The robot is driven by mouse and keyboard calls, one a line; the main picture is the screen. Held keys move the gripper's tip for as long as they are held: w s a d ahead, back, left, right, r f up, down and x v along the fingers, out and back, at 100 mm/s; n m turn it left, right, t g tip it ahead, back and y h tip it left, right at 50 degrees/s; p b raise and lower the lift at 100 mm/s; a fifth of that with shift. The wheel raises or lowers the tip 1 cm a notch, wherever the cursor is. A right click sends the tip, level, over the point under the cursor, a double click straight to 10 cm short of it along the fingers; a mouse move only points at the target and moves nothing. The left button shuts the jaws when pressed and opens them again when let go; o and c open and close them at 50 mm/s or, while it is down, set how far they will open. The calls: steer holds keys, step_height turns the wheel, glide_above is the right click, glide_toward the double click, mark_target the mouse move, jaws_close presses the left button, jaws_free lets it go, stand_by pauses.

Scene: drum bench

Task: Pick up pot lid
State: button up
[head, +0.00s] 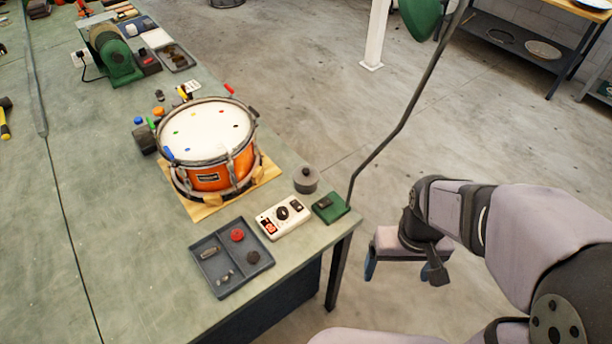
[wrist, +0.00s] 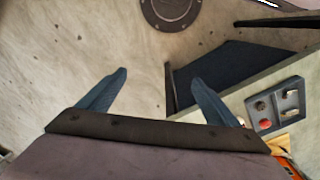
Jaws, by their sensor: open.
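A small dark grey pot with a knobbed lid (head: 306,176) stands at the bench's right edge, right of the drum. The lid appears to sit on top of the pot, though the seam is too small to make out. I cannot make out the lid in the wrist view. My gripper (head: 403,268) hangs off the bench to the right of the pot, over the floor, fingers pointing down. In the wrist view my gripper (wrist: 158,92) has its two blue fingers wide apart with nothing between them.
An orange drum (head: 208,148) stands on a wooden board left of the pot. The lamp's dark arm rises between pot and gripper.

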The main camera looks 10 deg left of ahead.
steer(key=w+a+f+n+t+h+b, duration=0.1)
steer(key=w+a+f+n+h+b, duration=0.2)
steer(key=w+a+n+b, duration=0.35)
steer(key=n+t+h+b, duration=0.2)
steer(key=n+t+b, duration=0.75)
steer(key=n, duration=1.45)
glide_toward(304, 174)
steer(key=f+p, duration=0.1)
steer(key=f+t+p, duration=0.1)
steer(key=f+t, duration=0.1)
steer(key=shift+w+d+p, duration=0.25)
steer(key=shift+d+p, duration=0.05)
steer(key=shift+p, duration=0.1)
steer(key=shift+d+r+p+x, duration=0.15)
steer(key=shift+p+x, duration=0.4)
steer(key=shift+x, duration=0.95)
steer(key=shift+d+r+p+x, duration=0.1)
steer(key=shift+r+p+x, duration=0.3)
steer(key=shift+x, duration=1.95)
steer(key=shift+a+f, duration=0.1)
steer(key=shift+f, duration=0.05)
steer(key=c, duration=1.1)
